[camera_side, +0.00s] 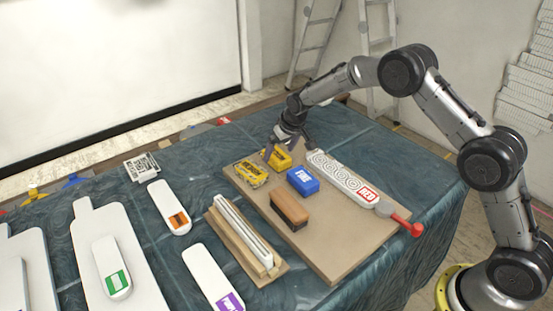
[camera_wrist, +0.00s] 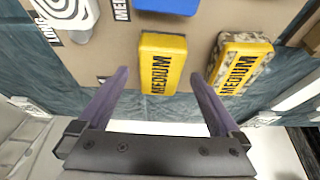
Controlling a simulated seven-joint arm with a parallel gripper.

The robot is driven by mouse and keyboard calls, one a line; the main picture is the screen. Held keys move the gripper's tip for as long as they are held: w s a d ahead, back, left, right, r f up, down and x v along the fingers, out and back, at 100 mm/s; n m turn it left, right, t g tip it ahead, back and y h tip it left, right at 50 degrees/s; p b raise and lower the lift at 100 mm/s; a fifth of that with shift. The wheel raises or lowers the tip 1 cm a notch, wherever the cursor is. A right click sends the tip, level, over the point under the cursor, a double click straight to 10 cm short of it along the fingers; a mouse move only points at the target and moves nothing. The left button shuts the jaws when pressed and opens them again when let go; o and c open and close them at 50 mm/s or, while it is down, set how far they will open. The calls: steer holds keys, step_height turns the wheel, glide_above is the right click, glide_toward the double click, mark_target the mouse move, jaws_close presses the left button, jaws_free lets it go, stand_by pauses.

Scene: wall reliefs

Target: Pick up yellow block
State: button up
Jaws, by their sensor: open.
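A plain yellow block marked MEDIUM (camera_wrist: 163,63) lies on the tan board; it also shows in the side view (camera_side: 279,161). A second block (camera_wrist: 240,64), yellow on top with mottled sides and also marked MEDIUM, lies beside it, to the right in the wrist view and to the left in the side view (camera_side: 251,174). My gripper (camera_side: 288,148) is over the plain yellow block. In the wrist view its two purple fingers (camera_wrist: 159,74) are spread, with the plain yellow block between and beyond their tips. The gripper holds nothing.
A blue block (camera_side: 302,181) and a brown block (camera_side: 289,208) stand on the board (camera_side: 335,235) near the yellow blocks. A long white patterned piece (camera_side: 340,178) and a red-handled tool (camera_side: 402,222) lie along its right side. A wooden holder with white strips (camera_side: 243,232) is to the left.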

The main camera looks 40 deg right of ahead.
steer(key=shift+x, duration=1.45)
steer(key=shift+c, duration=0.3)
steer(key=shift+r, duration=0.1)
steer(key=c, duration=1.4)
steer(key=shift+o, duration=0.2)
